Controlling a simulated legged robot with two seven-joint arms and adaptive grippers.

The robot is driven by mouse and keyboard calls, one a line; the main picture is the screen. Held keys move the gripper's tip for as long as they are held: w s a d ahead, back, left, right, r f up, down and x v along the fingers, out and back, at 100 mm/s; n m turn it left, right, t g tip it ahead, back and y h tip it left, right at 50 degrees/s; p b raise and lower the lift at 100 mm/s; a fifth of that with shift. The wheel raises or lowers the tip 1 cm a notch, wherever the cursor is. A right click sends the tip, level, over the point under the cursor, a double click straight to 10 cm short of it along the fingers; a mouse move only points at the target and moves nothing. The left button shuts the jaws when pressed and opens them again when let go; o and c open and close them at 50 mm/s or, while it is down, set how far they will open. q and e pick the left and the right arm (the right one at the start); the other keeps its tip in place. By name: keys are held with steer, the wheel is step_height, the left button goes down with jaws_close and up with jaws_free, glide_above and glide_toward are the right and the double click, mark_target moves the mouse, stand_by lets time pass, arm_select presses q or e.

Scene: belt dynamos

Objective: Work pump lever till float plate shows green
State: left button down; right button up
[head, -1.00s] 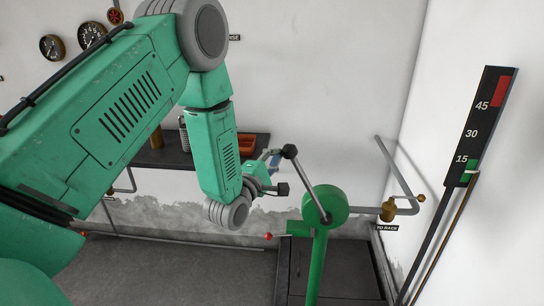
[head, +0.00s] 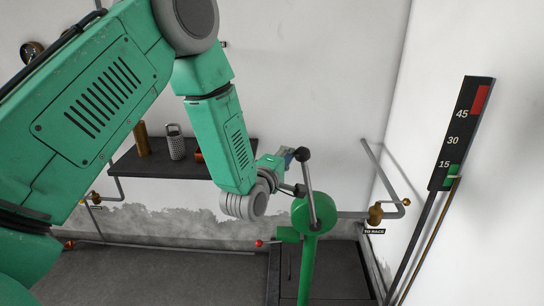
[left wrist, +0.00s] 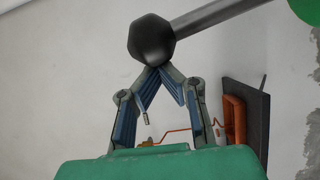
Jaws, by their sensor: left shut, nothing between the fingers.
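The green pump (head: 313,210) stands in front of the right side of the back wall. Its grey lever (head: 308,190) slants up, nearly upright, to a dark knob (head: 302,154). My left gripper (head: 287,154) is at the knob's left, partly hidden by its own arm. In the left wrist view its blue-padded fingers (left wrist: 160,70) are shut together, empty, with tips right against or just behind the knob (left wrist: 152,40); contact is unclear. The float plate (head: 463,130) is black, marked 15, 30 and 45, red on top and green low. The pointer (head: 455,178) sits by the green's lower edge. My right gripper is not in view.
A dark shelf (head: 165,164) on the back wall holds a grater-like can (head: 175,145) and a brass cylinder (head: 143,138). A pipe with a brass valve (head: 375,213) runs right of the pump. A dark plinth (head: 330,280) is below. Floor at left is clear.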

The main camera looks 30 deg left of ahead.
arm_select(q)
steer(key=w+d+m+g, duration=0.1)
steer(key=w+d, duration=0.3)
steer(key=d, duration=0.4)
steer(key=w+d+m+g, duration=0.2)
steer(key=w+d+m, duration=0.2)
steer(key=d, duration=0.4)
steer(key=shift+w+y+p, duration=0.35)
steer(key=shift+w+y, duration=0.05)
steer(key=shift+w, duration=0.3)
steer(key=shift+f, duration=0.15)
